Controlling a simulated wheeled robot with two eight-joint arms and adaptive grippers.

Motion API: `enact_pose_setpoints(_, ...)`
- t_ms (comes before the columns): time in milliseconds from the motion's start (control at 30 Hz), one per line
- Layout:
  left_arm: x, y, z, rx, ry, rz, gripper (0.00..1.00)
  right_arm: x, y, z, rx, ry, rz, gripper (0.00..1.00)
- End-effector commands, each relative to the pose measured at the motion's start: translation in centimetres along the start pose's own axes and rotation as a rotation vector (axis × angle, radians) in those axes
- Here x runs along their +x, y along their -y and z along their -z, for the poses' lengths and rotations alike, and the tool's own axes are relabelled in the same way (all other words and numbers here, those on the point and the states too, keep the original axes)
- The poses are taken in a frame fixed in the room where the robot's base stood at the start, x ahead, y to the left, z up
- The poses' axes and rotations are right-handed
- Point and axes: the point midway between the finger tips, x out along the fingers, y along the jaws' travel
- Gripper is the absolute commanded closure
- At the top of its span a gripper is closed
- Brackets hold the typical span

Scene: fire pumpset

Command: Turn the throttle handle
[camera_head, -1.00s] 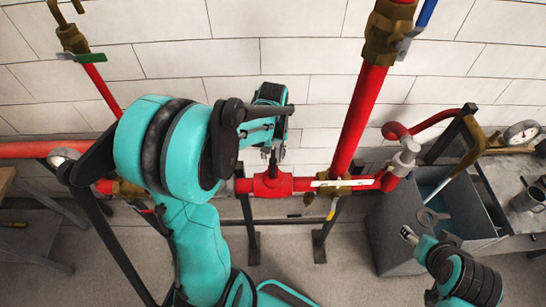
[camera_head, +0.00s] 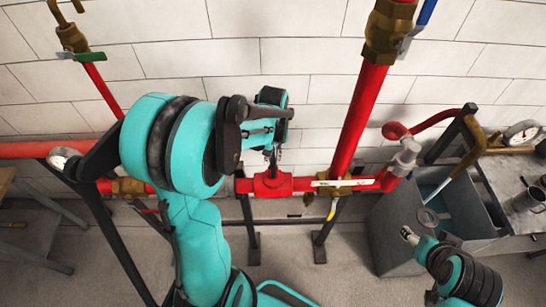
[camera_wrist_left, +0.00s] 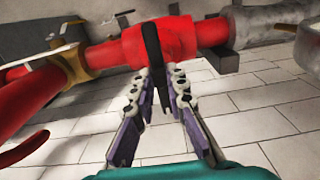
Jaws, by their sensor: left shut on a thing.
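The throttle handle (camera_wrist_left: 151,57) is a dark flat lever standing out from a red valve body (camera_wrist_left: 157,42) on the pipe. In the left wrist view it lies between the two fingers of my left gripper (camera_wrist_left: 162,82), which is shut on it. In the head view the red valve body (camera_head: 272,184) sits on the low horizontal pipe by the wall. My left gripper (camera_head: 273,145) is just above it, and the arm and wrist partly hide the handle there. My right gripper (camera_head: 408,235) is at the lower right, away from the valve; its jaws are too small to read.
A thick red vertical pipe (camera_head: 357,125) with a brass fitting rises right of the valve. A grey bin (camera_head: 392,240) stands at the right beside a table with a mug (camera_head: 528,200). Black stands (camera_head: 248,225) support the pipe. The tiled wall is close behind.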

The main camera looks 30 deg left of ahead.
Motion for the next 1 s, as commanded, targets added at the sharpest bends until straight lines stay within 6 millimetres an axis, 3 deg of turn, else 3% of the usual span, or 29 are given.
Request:
enact_pose_setpoints(600,0.1,0.0,0.0,-0.393,0.000,0.000,1.00,1.6,0.0,-1.2,0.000,0.000,0.000,0.40)
enact_pose_setpoints(1000,0.0,0.0,0.0,-0.499,0.000,0.000,1.00,1.9,0.0,-1.4,0.000,0.000,0.000,0.40)
